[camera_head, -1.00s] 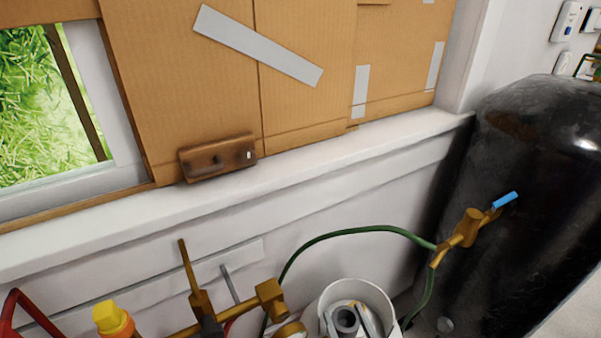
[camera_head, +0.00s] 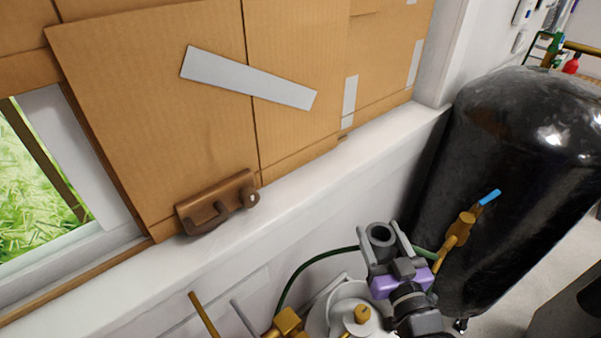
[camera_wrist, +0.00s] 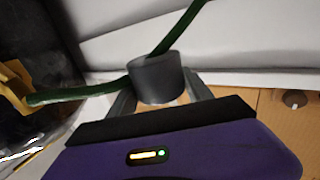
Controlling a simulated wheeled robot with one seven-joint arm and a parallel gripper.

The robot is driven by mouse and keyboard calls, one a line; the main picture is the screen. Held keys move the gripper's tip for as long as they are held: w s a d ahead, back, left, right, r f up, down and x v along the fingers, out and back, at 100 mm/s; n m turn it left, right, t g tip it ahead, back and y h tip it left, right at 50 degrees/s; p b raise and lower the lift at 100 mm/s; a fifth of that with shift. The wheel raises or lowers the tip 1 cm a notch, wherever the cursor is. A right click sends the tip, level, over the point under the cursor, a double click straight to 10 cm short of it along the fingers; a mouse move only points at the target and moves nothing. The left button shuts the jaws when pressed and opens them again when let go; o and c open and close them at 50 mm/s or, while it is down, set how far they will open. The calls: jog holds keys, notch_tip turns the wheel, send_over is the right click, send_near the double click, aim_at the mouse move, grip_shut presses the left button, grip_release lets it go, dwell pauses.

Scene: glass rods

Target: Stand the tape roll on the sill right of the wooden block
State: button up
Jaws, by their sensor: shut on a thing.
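The tape roll (camera_head: 380,236) is a short dark grey ring with an open hole. My gripper (camera_head: 381,232) is shut on it, one finger on each side, in front of the sill and above the bucket. In the wrist view the grey roll (camera_wrist: 157,80) sits between the fingers, its lower part hidden behind my gripper body. The wooden block (camera_head: 217,203) is dark brown and rests on the white sill (camera_head: 300,192) against the cardboard. The roll is right of the block and apart from the sill.
Bare sill runs right of the block to the wall corner. Cardboard panels (camera_head: 150,110) rise behind it. A black tank (camera_head: 520,150) with a brass valve (camera_head: 460,230) stands right. A green hose (camera_head: 310,268) passes behind my gripper. A white bucket (camera_head: 325,310) is below.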

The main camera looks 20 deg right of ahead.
notch_tip(320, 180, up, 11)
jog(key=s+a+n+y+p, duration=0.2)
jog(key=y, duration=0.1)
notch_tip(320, 180, up, 7)
jog(key=n+y+b, duration=0.2)
jog(key=y+b, duration=0.1)
jog(key=b, duration=0.4)
send_over(291, 158)
jog(key=s, duration=0.6)
jog(key=shift+w+d+r, duration=0.2)
jog(key=shift+d, duration=0.2)
jog(key=shift+w+a+f, duration=0.1)
jog(key=shift+w+f, duration=0.1)
jog(key=shift+f, duration=0.35)
jog(key=shift+w+f, duration=0.15)
jog(key=shift+f, duration=0.4)
notch_tip(291, 158, down, 4)
jog(key=shift+f, duration=0.1)
jog(key=shift+w+f, duration=0.15)
jog(key=shift+f, duration=0.25)
